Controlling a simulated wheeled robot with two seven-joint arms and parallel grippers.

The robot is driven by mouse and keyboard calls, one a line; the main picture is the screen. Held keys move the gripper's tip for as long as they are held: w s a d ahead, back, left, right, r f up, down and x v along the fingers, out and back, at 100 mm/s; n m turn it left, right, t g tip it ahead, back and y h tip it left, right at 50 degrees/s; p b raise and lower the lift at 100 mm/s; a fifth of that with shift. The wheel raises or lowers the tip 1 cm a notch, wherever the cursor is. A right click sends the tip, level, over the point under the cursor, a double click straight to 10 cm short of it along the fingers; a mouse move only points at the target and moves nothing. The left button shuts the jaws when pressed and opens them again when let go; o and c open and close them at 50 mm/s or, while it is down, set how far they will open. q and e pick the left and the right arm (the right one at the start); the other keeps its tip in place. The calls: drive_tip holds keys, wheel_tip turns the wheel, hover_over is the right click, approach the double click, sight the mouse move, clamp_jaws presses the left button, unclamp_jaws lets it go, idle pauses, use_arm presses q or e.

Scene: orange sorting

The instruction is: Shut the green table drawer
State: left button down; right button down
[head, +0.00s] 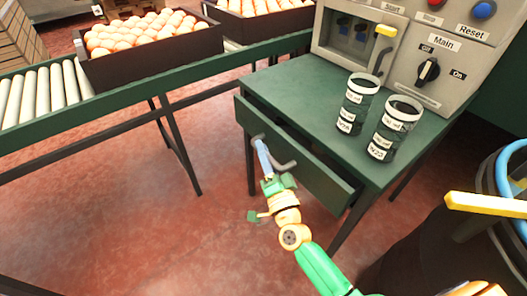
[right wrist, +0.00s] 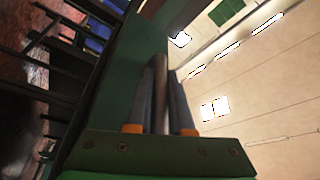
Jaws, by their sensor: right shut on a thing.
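The green table (head: 285,90) stands in the middle right of the head view. Its green drawer (head: 325,185) is pulled partly out, with a dark gap showing between its front and the tabletop edge. The drawer's grey bar handle (head: 284,166) is on the front panel. My right gripper (head: 261,148) is at the handle, reaching up from below. In the right wrist view the handle bar (right wrist: 161,95) stands between the two fingers, which are shut on it. The drawer's inside is mostly hidden. My left gripper is not in view.
Two labelled jars (head: 356,103) (head: 395,130) stand on the table in front of a control box (head: 440,60). A roller conveyor (head: 130,95) with a crate of oranges (head: 150,60) runs at left. A dark bin (head: 425,245) stands at right. Floor before the drawer is open.

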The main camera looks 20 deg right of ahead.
sight(278, 148)
drive_tip(key=shift+d+f, duration=0.1)
idle(0.8)
drive_tip(key=d, duration=0.1)
drive_tip(key=w+d, duration=0.1)
drive_tip(key=d, duration=0.1)
drive_tip(key=shift+w+d+b, duration=0.15)
drive_tip(key=shift+d+b, duration=0.1)
drive_tip(key=shift+b, duration=0.1)
drive_tip(key=shift+d, duration=0.2)
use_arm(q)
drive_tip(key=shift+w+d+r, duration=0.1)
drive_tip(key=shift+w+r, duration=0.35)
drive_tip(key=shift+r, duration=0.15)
use_arm(e)
drive_tip(key=shift+r, duration=0.2)
drive_tip(key=c, duration=0.8)
unclamp_jaws()
drive_tip(key=shift+w+d+f, duration=0.1)
